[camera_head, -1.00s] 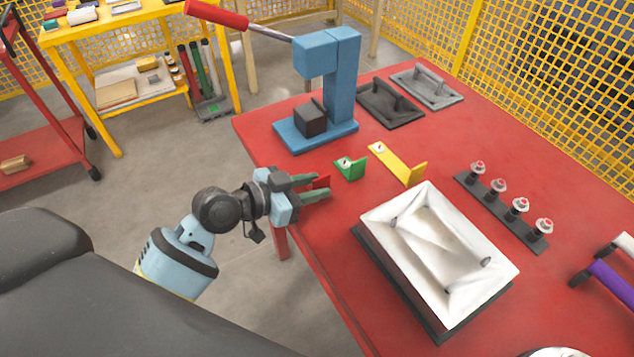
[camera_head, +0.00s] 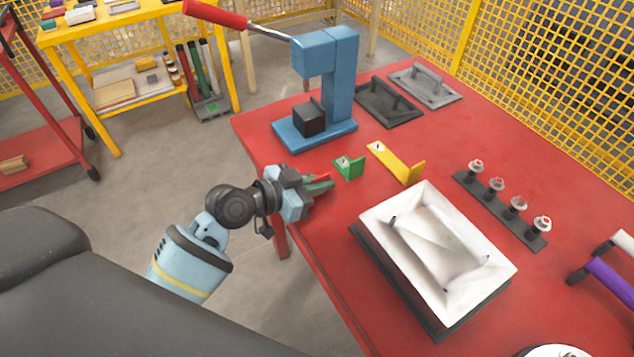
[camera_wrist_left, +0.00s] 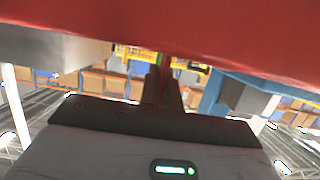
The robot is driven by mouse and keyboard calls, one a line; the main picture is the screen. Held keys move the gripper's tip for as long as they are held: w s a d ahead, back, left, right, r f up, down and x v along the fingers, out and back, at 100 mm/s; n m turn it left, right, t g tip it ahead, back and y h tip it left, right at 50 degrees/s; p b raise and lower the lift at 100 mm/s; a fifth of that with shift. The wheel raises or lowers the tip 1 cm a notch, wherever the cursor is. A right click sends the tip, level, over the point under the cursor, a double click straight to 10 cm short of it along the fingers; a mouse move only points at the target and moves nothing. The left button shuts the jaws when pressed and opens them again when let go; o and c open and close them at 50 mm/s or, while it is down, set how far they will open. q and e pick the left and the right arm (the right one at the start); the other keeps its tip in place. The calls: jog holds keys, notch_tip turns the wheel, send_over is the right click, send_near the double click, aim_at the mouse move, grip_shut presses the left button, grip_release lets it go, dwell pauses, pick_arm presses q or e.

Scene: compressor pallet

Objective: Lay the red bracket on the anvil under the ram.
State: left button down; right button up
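The red bracket (camera_head: 318,183) is at the table's left edge, mostly hidden by my left gripper (camera_head: 320,187). The fingers are closed around it, one on each side. In the left wrist view a thin red strip of the bracket (camera_wrist_left: 166,68) shows between the two fingertips (camera_wrist_left: 164,86). The blue press stands beyond the gripper, with its ram head (camera_head: 316,54) overhanging a dark block, the anvil (camera_head: 309,119), on the blue base. The anvil's visible top is bare. My right gripper is not in view.
A white tray (camera_head: 385,262) lies nearer. Dark and grey handled plates (camera_head: 388,103) lie right of the press. The press lever (camera_head: 217,14) reaches left.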

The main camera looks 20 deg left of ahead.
aim_at(321, 176)
pick_arm(q)
jog(key=shift+r, duration=0.1)
jog(key=shift+r, duration=1.6)
jog(key=shift+s+d+r, duration=0.1)
jog(key=shift+s, duration=0.25)
jog(key=s+d+r, duration=0.1)
jog(key=s+d, duration=0.1)
jog(key=s, duration=1.3)
jog(key=shift+r, duration=0.25)
jog(key=shift+s+d+r, duration=0.1)
